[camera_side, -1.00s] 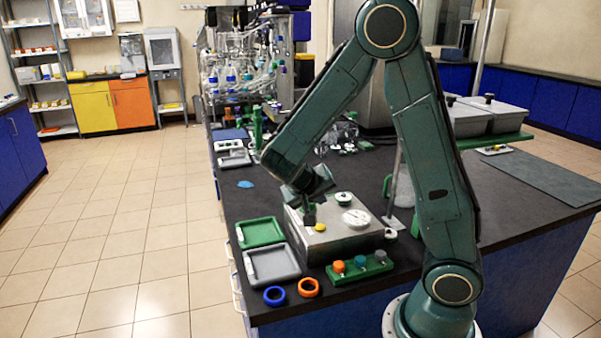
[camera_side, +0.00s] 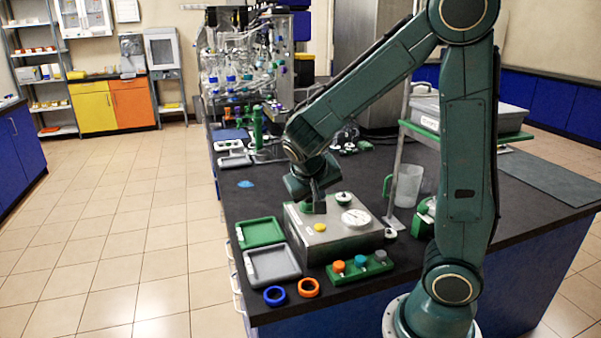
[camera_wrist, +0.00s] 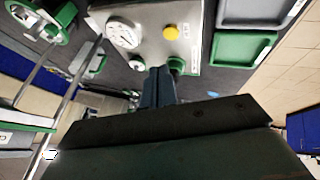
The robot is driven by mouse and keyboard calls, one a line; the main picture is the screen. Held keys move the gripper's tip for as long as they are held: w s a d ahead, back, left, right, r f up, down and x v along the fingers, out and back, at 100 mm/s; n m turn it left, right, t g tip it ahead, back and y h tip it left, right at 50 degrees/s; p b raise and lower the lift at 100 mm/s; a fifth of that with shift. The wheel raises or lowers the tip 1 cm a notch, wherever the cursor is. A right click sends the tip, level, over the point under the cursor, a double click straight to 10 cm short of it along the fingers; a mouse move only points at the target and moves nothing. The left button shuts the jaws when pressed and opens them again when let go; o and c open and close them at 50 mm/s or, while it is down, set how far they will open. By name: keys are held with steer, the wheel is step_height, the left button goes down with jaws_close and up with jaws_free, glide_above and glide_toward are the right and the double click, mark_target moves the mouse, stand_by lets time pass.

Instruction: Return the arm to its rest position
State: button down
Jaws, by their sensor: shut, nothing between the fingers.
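My gripper (camera_side: 319,207) is shut and empty. In the side view it points down at the left back part of a metal box (camera_side: 345,240), behind the yellow button (camera_side: 320,227). A green knob (camera_side: 305,206) shows just beside the fingers. In the wrist view my fingers (camera_wrist: 158,72) are together, with the green knob (camera_wrist: 177,65) close by on the right and the yellow button (camera_wrist: 170,32) beyond. I cannot tell whether the fingertips touch the box. My arm is bent, with its elbow high at the right.
Green (camera_side: 261,232) and grey (camera_side: 272,263) trays lie at left. Blue and orange rings (camera_side: 309,287) and a capped green rack (camera_side: 359,267) are in front. A clear jug (camera_side: 408,186) and raised green shelf (camera_side: 430,136) stand right.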

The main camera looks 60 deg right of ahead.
steer(key=s+a+r+n+t+y, duration=0.4)
steer(key=s+a+r+n+y, duration=0.2)
steer(key=s+a, duration=0.5)
steer(key=a+r+n, duration=0.2)
steer(key=a+r, duration=0.1)
steer(key=shift+r+n+t+y, duration=0.3)
steer(key=shift+t+y, duration=0.1)
